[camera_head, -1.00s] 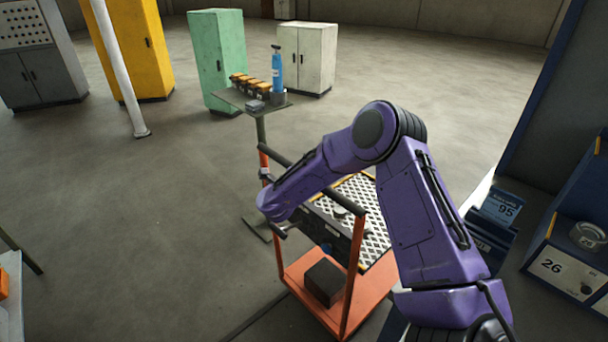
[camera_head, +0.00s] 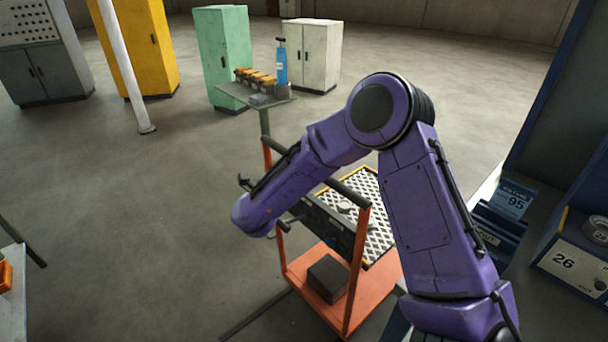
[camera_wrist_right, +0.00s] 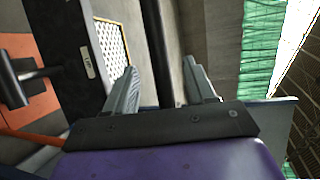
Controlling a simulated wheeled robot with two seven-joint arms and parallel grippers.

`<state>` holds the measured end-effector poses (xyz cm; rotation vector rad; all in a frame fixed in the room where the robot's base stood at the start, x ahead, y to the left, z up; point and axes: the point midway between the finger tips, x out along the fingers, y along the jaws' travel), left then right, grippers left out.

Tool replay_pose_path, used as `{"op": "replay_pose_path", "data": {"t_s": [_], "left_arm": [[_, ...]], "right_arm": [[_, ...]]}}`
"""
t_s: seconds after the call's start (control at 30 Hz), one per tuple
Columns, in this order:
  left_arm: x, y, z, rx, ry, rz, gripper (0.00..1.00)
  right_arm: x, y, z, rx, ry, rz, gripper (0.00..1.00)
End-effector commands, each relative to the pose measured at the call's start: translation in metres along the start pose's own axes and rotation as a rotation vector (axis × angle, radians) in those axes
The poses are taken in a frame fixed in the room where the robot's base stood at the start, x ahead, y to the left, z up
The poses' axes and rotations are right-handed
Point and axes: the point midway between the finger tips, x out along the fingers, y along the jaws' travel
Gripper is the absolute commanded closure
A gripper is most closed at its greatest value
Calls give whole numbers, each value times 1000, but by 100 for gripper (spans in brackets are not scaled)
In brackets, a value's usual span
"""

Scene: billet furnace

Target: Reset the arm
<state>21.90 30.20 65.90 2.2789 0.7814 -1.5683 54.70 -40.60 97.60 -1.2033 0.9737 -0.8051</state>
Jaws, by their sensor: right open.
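My right arm, purple, reaches across the head view from the lower right, bent at its elbow, with its forearm pointing down to the left in front of an orange cart. The gripper end is hidden in that view. The cart's dark handle bar and the perforated plate on the cart show beyond and to the left of the fingers. My left gripper is in neither view.
The orange cart (camera_head: 372,290) stands close by the right forearm, with a perforated plate (camera_head: 379,222) on top and a dark block (camera_head: 327,278) on its lower shelf. A small table (camera_head: 238,93) with a blue bottle (camera_head: 281,66) stands behind. Open floor lies left.

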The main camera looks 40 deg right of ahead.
Motion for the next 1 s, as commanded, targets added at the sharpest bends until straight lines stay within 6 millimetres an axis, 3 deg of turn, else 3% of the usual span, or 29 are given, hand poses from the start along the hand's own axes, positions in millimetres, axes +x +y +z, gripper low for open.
{"op": "replay_pose_path", "data": {"t_s": [0.57, 0.67, 0.73, 0.83, 0.9, 0.97, 1.0], "left_arm": [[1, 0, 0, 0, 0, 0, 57], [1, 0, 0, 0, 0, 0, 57], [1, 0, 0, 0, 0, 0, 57], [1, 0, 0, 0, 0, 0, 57], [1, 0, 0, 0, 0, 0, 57], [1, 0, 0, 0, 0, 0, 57], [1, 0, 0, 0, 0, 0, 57]], "right_arm": [[-5, 0, 0, -1, 1, 1, 45], [-6, 3, 10, -85, -59, 11, 45], [-18, 28, 22, -320, -235, 23, 45], [-45, 108, 8, -744, -485, 54, 45], [-66, 163, -20, -999, -629, 93, 45], [-84, 206, -52, -1192, -741, 136, 45], [-95, 230, -76, -1310, -811, 170, 45]]}}
